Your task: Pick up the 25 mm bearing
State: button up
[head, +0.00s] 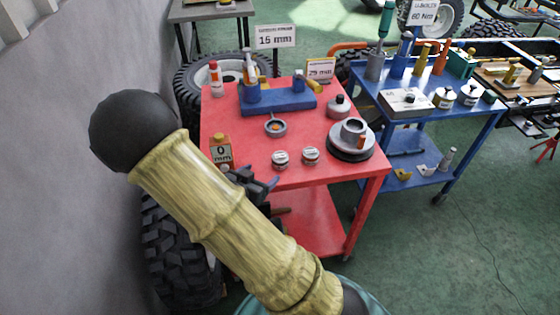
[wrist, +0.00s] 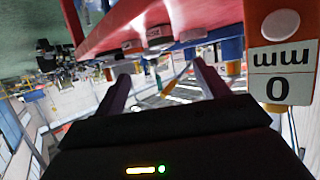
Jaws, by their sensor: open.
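The sign "25 mm" (head: 320,70) stands at the back right of the red table. I cannot tell for sure which part is the 25 mm bearing. A grey ring with an orange centre (head: 275,128) lies near the table's middle. A thick grey ring part (head: 353,129) sits on a round base at the right. Two small round silver pieces (head: 280,160) (head: 310,155) lie toward the front. My gripper (head: 268,183) is at the table's near left edge, open and empty, short of these parts. In the wrist view its two fingers (wrist: 163,80) are spread apart, with the table upside down.
An orange block labelled "mm" (head: 221,150) stands close to my gripper; it also shows in the wrist view (wrist: 281,55). A blue holder (head: 278,100) is at the back of the red table (head: 245,165). A blue cart (head: 425,130) stands right; a tyre (head: 168,235) and wall are left.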

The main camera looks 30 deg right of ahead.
aim_at(277, 160)
jog(key=x, duration=0.7)
jog(key=shift+w+d+f, duration=0.1)
jog(key=shift+w, duration=0.05)
jog(key=shift+d, duration=0.1)
jog(key=x, duration=0.5)
jog(key=shift+w+f, duration=0.1)
jog(key=shift+w, duration=0.05)
jog(key=c, duration=1.4)
jog(key=shift+o, duration=0.2)
